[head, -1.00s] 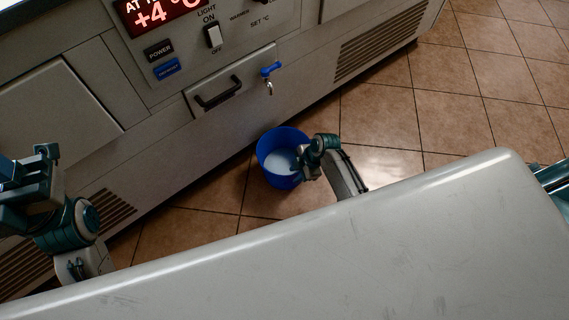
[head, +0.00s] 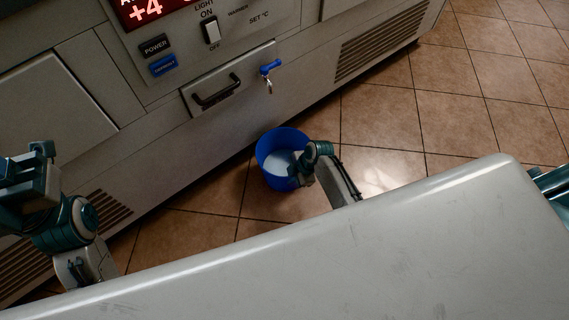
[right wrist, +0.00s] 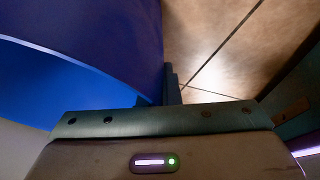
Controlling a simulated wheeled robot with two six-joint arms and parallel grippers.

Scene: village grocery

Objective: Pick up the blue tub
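The blue tub (head: 267,150) stands upright on the tiled floor close to the grey cabinet front, with pale contents inside. My right gripper (head: 303,170) is at the tub's right side, at the rim. In the right wrist view the tub (right wrist: 110,35) fills the upper left. A dark finger (right wrist: 173,88) lies against its outer wall near the middle of the palm, and the rim runs in to it. The gripper appears shut on the wall; the other finger is mostly hidden. My left gripper (head: 35,165) is at the left edge, away from the tub; its opening is unclear.
The cabinet (head: 220,130) has a drawer handle (head: 216,93), a blue-handled tap (head: 269,74) above the tub, and vents low down. A pale smooth surface (head: 330,260) fills the foreground. Floor to the tub's right is free.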

